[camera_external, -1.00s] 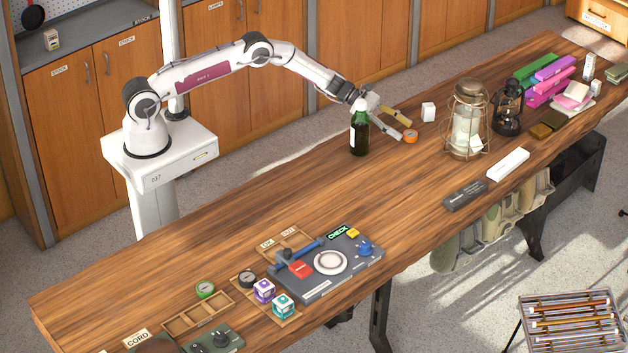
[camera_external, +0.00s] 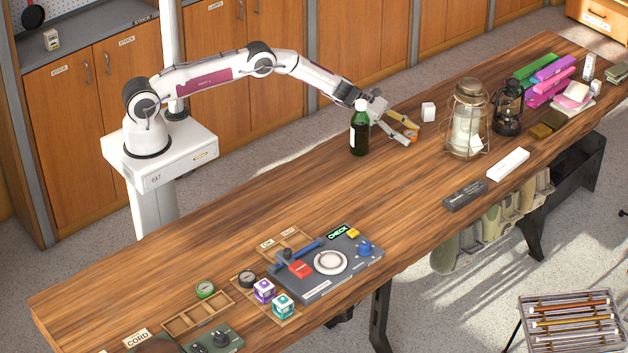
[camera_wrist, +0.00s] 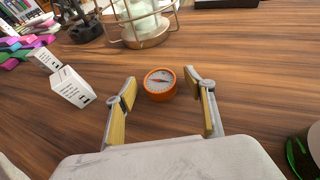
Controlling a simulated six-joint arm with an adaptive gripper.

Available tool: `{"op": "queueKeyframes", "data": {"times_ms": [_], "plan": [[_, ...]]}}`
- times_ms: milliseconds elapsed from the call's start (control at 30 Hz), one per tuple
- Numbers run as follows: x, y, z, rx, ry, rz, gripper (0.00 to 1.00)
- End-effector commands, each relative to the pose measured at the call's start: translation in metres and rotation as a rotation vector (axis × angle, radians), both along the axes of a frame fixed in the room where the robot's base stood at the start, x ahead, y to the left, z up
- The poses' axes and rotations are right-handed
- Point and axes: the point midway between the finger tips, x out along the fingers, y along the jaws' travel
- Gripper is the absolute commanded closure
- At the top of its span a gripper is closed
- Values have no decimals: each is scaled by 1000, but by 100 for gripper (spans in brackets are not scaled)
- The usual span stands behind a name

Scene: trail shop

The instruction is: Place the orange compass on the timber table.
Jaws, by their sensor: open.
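The orange compass (camera_wrist: 160,84) lies face up on the timber table (camera_wrist: 240,75), with a pale dial and a needle. In the wrist view it sits just beyond and between the two fingertips of my gripper (camera_wrist: 163,95). My gripper is open, and its yellow-padded fingers stand on either side with nothing between their pads. In the external view my gripper (camera_external: 407,130) is low over the table behind the green bottle (camera_external: 360,138). The compass (camera_external: 411,134) is mostly hidden by the fingers there. The table (camera_external: 270,190) is a long wooden top.
The green bottle with a white cap stands upright close to my gripper. A small white box (camera_external: 428,111) stands just beyond it. A caged lantern (camera_external: 467,125) and a dark lantern (camera_external: 508,108) stand to the right. The table's middle is clear.

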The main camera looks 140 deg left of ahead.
Motion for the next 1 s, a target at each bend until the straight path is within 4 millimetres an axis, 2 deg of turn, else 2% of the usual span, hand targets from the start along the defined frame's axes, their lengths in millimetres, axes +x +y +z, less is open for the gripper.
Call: {"op": "queueKeyframes", "data": {"times_ms": [67, 200, 233, 333, 367, 667, 867, 1000], "plan": [[0, 0, 0, 0, 0, 0, 46], [0, 0, 0, 0, 0, 0, 83], [0, 0, 0, 0, 0, 0, 88], [0, 0, 0, 0, 0, 0, 88], [0, 0, 0, 0, 0, 0, 91], [0, 0, 3, 0, -1, 0, 91], [0, 0, 15, 1, -1, 0, 91], [0, 0, 31, 3, -1, 0, 91]]}}
